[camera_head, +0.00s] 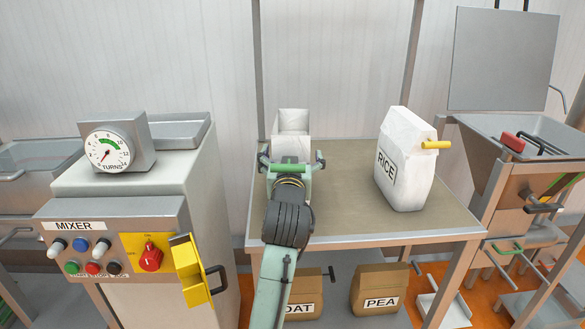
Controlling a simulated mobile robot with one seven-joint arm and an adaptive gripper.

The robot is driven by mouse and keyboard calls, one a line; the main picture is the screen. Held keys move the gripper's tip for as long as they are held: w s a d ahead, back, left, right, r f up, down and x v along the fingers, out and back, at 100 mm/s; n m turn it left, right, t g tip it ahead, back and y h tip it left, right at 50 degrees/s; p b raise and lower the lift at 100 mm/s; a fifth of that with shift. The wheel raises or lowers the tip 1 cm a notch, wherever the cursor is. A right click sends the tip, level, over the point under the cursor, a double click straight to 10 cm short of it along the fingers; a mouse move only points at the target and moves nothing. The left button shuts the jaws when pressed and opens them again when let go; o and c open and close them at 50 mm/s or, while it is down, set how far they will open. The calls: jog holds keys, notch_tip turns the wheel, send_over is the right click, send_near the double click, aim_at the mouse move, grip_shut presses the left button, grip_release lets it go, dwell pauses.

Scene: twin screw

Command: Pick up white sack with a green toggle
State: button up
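A white sack (293,122) stands at the back left of the brown-topped table, and its lower part is hidden behind my gripper. A bright green bar (290,168), which looks like its toggle, shows between the gripper's fingers. My gripper (291,160) is in front of the sack, with its fingers spread wide to the left and right. I cannot tell whether the fingers touch the sack or the bar. A second white sack (405,165), labelled RICE, stands tilted-looking on the right of the table and has a yellow toggle (436,145).
The table (350,215) has bare room between the two sacks. A mixer cabinet (120,220) with a dial stands close on the left. Brown OAT (305,293) and PEA (380,286) sacks sit below the table. A metal hopper machine (525,140) stands on the right.

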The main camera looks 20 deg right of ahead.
jog(key=shift+c, duration=0.4)
jog(key=c, duration=1.1)
jog(key=shift+r, duration=0.35)
jog(key=shift+c, duration=0.7)
